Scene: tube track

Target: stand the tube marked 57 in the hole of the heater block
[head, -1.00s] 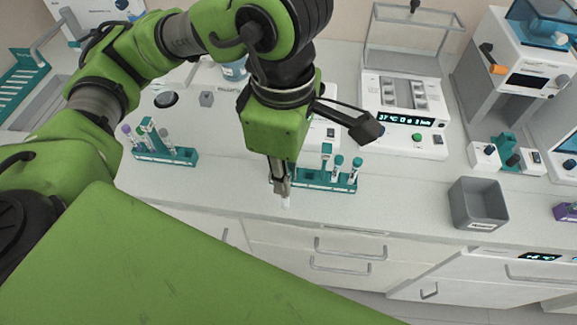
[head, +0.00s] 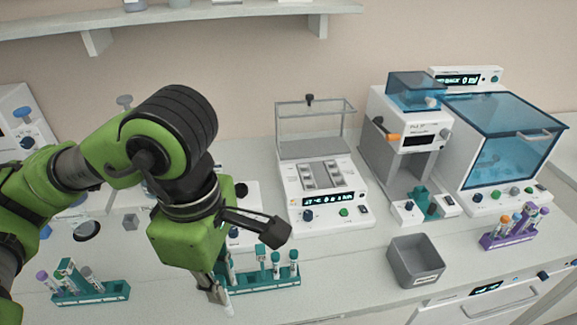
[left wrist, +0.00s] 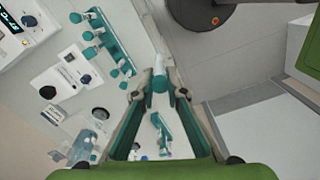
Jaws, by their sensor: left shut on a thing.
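My left gripper (head: 220,292) is shut on a tube (head: 229,305), just left of the front teal rack (head: 265,286). In the left wrist view the tube (left wrist: 160,73) sits between the fingertips (left wrist: 160,84), its pale end pointing away and a teal part at the fingers. I cannot read its marking. A white heater with a lit display (head: 322,194) stands behind and to the right, its metal block (head: 333,175) on top. Its holes are too small to make out. My right gripper is not in view.
The front rack holds several teal-capped tubes. Another teal rack (head: 95,296) stands at left. A grey bin (head: 416,263), a white press-like device (head: 408,135), a blue-lidded cabinet (head: 500,145) and a purple rack (head: 508,238) stand right. The bench between front rack and bin is clear.

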